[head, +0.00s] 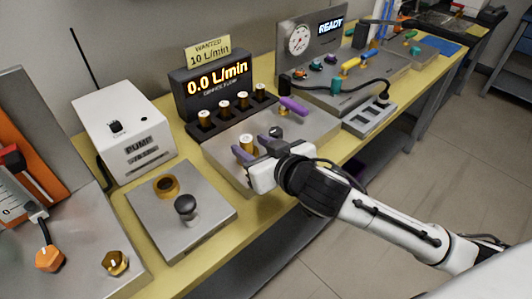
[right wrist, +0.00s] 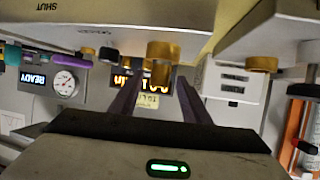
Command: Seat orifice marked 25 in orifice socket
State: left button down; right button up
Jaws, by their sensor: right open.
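A brass orifice (head: 247,141) with a pale top stands upright on the grey metal block in front of the display; its marking cannot be read. It appears seated in a brass socket, which my gripper partly hides. My right gripper (head: 259,144) is open, its purple fingers reaching to either side of this orifice. In the right wrist view, which is upside down, the brass piece (right wrist: 162,52) shows between the open fingers (right wrist: 159,88). Contact cannot be told. Several similar orifices (head: 224,107) stand in the dark rack below the display. My left gripper is not in view.
The display (head: 217,82) reads 0.0 L/min, under a card (head: 208,50) reading WANTED 10 L/min. A purple lever (head: 294,105) stands on the block, right of my gripper.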

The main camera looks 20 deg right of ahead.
jog(key=p+v, duration=0.2)
jog(key=v, duration=0.9)
jog(key=shift+w, duration=0.1)
jog(key=s+d+f+g+h, duration=0.1)
jog(key=s+d+f+g, duration=0.1)
jog(key=s+f+g, duration=0.5)
jog(key=s+d+f+g+h, duration=0.1)
jog(key=s+d+f+g, duration=0.15)
jog(key=s+f, duration=0.85)
jog(key=w+a+f+t+y, duration=0.1)
jog(key=a+f+t, duration=0.1)
jog(key=f, duration=0.4)
jog(key=w+a+f+t+y, duration=0.1)
jog(key=w+a+f+t, duration=0.1)
jog(key=f, duration=0.4)
jog(key=shift+w+a+f+t, duration=0.3)
jog(key=shift+a+f+t, duration=0.15)
jog(key=shift+a, duration=0.25)
